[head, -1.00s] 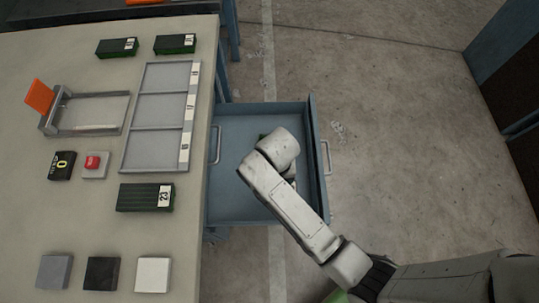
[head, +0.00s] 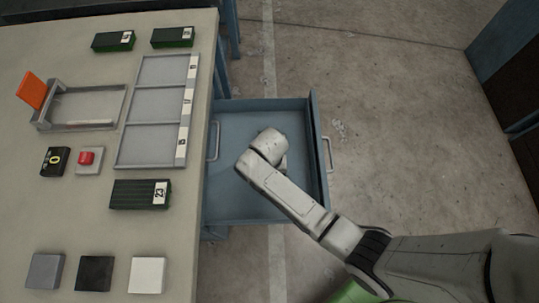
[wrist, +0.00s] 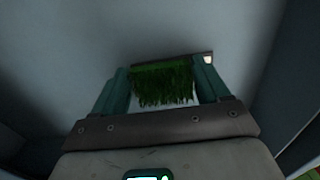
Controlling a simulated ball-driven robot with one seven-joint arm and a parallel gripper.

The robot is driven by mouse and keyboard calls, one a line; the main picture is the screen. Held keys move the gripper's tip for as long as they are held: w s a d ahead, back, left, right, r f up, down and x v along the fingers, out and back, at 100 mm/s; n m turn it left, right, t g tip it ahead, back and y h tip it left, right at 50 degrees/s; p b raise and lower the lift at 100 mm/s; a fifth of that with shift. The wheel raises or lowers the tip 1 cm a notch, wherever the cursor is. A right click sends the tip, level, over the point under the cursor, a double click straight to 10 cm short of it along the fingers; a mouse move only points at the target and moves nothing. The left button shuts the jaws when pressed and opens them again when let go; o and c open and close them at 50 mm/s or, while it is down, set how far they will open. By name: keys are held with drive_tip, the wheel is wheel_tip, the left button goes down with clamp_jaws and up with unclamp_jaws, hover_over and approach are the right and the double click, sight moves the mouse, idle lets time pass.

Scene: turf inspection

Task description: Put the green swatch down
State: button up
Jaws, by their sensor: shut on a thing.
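The green swatch (wrist: 162,84) is a turf-like block with a small pale label at its right end. It sits between the two teal fingers of my gripper (wrist: 163,78) in the wrist view, and the gripper is shut on it. Around it are the grey-blue inside surfaces of the open drawer (head: 232,203). In the head view my arm reaches over the drawer, and its wrist hides the gripper and swatch. I cannot tell whether the swatch touches the drawer floor.
On the table (head: 60,215) left of the drawer are a three-part grey tray (head: 160,101), a green block labelled 23 (head: 135,194), two more green blocks at the back, and a red button (head: 87,158). Three plain tiles lie in front.

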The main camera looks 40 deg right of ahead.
drive_tip(key=shift+f, duration=0.15)
drive_tip(key=o, duration=1.1)
wheel_tip(320, 180, up, 12)
drive_tip(key=p, duration=0.2)
drive_tip(key=s+d+r+m, duration=0.3)
drive_tip(key=s+m, duration=0.5)
drive_tip(key=m, duration=0.6)
drive_tip(key=s+d+r+m+t, duration=0.1)
drive_tip(key=s+d+r+m, duration=0.2)
drive_tip(key=m, duration=1.2)
drive_tip(key=s+d, duration=0.2)
drive_tip(key=s, duration=0.3)
drive_tip(key=shift+s+r, duration=0.25)
drive_tip(key=shift+r, duration=0.05)
